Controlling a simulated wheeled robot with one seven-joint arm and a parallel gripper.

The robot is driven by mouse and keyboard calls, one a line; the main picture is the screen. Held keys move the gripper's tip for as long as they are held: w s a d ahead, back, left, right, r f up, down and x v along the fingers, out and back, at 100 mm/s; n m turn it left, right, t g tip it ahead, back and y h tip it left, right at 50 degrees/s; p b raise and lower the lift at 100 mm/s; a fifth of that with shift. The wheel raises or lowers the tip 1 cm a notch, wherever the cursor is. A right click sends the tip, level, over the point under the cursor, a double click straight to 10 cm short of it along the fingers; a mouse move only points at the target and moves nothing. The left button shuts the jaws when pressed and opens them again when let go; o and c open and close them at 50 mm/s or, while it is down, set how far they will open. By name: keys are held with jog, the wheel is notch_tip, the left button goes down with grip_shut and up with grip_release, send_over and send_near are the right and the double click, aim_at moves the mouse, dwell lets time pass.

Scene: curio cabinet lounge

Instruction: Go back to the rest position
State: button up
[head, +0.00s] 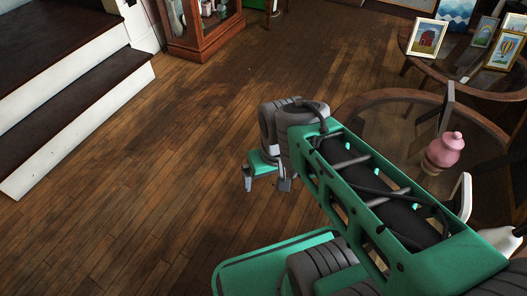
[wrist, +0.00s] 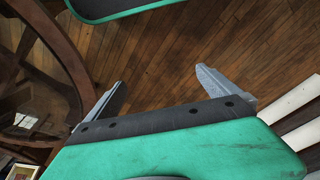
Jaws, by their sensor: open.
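My gripper (head: 265,183) hangs at the end of my bent green arm in the head view, above the bare wooden floor. In the wrist view my gripper (wrist: 160,92) shows its two grey fingers spread wide apart. Nothing is between them but floor seen below. The gripper is to the left of the round glass-topped table (head: 385,98) and apart from it in the head view.
A pink lidded jar (head: 445,150) stands on the round table, close to my arm. Picture frames (head: 427,37) stand on another table behind. Dark steps with white risers (head: 85,95) are at left, and a wooden cabinet (head: 203,45) is at the back. Open floor lies between.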

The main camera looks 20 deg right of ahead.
notch_tip(320, 180, up, 43)
jog(key=w+t+p, duration=0.1)
jog(key=w+p, duration=0.1)
jog(key=p, duration=3.7)
jog(key=shift+a+f, duration=0.15)
jog(key=shift+a, duration=0.15)
jog(key=shift+w, duration=0.1)
